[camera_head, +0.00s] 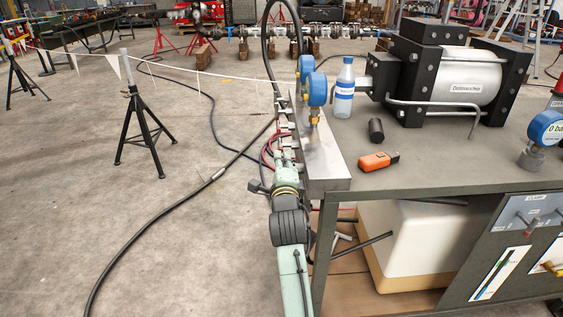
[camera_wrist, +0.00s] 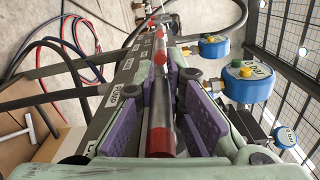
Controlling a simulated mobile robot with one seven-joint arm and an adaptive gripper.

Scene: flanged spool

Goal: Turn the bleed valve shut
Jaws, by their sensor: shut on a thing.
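In the wrist view, a metal valve lever (camera_wrist: 161,112) with a red end lies between the purple pads of my gripper (camera_wrist: 165,105). My gripper is shut on this lever. Further valve levers with red ends (camera_wrist: 159,57) stand in line beyond it on the grey manifold (camera_wrist: 85,72). A label beside the nearest lever seems to read "PUMP"; I cannot read a bleed label. In the head view, my gripper (camera_head: 284,150) is at the left side of the manifold plate (camera_head: 322,158); the held lever is hidden there.
Blue gauges (camera_head: 317,89) stand above the manifold; one also shows close right in the wrist view (camera_wrist: 248,80). The bench (camera_head: 430,155) holds a bottle (camera_head: 345,90), an orange tool (camera_head: 378,161) and a pump (camera_head: 450,80). Hoses (camera_head: 150,230) cross the open floor at left.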

